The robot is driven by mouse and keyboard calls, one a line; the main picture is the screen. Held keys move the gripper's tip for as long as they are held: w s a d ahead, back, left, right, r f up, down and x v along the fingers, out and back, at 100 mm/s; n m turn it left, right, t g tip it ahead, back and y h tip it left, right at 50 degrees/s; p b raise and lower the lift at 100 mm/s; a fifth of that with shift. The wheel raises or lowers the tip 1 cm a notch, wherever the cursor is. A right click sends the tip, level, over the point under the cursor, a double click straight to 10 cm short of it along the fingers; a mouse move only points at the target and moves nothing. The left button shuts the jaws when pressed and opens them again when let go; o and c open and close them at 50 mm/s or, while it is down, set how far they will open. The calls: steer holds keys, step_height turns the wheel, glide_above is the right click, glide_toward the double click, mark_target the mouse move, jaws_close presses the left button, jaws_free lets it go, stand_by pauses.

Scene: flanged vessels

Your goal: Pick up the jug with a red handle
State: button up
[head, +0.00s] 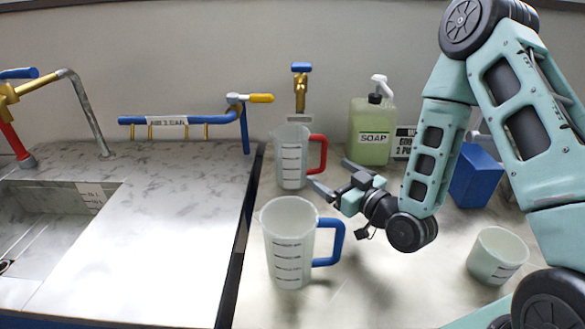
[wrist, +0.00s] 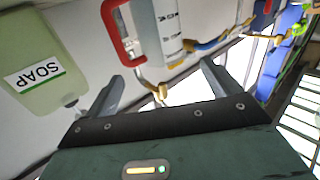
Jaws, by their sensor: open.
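The jug with a red handle (head: 291,160) is a translucent white measuring jug with dark marks. It stands upright on the counter at the back middle, its red handle facing right. A gap seems to remain between fingertips and handle; exact contact is hard to judge.
A similar jug with a blue handle (head: 290,245) stands in front, close below my gripper. A soap bottle (head: 371,130) stands behind right. A blue box (head: 474,177) and a white cup (head: 496,256) are at right. A sink counter (head: 150,230) is at left.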

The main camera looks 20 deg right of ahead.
mark_target(302, 152)
steer(key=x, duration=0.8)
steer(key=shift+w+a+r, duration=0.1)
steer(key=shift+w+a, duration=0.05)
steer(key=shift+w, duration=0.05)
steer(key=shift+p+x, duration=0.55)
steer(key=shift+x, duration=2.7)
steer(key=c, duration=1.3)
steer(key=shift+r, duration=0.15)
